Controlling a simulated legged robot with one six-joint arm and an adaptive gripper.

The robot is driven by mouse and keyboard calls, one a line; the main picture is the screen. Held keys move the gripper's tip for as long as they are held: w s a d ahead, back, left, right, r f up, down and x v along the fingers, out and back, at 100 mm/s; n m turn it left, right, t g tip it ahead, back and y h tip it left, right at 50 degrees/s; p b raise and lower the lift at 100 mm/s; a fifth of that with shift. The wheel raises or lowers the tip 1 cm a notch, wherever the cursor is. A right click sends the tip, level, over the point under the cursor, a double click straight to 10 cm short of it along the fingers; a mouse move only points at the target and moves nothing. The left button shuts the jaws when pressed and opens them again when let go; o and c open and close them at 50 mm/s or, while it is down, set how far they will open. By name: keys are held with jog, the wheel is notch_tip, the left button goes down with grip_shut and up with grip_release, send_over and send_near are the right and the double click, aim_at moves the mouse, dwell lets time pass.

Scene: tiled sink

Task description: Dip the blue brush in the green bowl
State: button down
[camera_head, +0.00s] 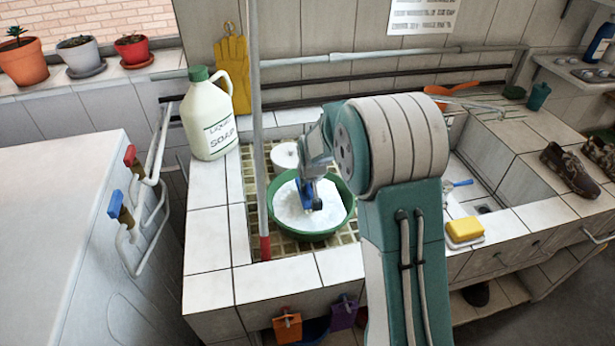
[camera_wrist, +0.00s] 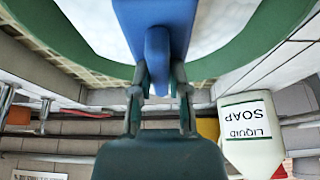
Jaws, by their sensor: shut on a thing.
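The green bowl (camera_head: 341,214) sits in the left sink basin and holds white, foamy-looking contents. My gripper (camera_head: 308,184) is above the inside of the bowl, pointing down. It is shut on the blue brush (camera_head: 304,197), whose blue part shows just over the white contents. In the wrist view the blue brush (camera_wrist: 155,30) fills the top middle between the fingers of my gripper (camera_wrist: 158,80), with the bowl's green rim (camera_wrist: 215,62) around it. The brush's bristles are mostly hidden, so I cannot tell how deep they reach.
A soap jug (camera_head: 210,115) stands at the basin's back left corner. An upright pole (camera_head: 258,150) with a red lower end stands left of the bowl. A yellow sponge (camera_head: 464,229) lies on the right counter. Shoes (camera_head: 570,168) stand at far right.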

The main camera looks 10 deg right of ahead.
jog(key=shift+f, duration=2.4)
jog(key=shift+r, duration=0.1)
dwell(0.6)
jog(key=shift+r, duration=5.6)
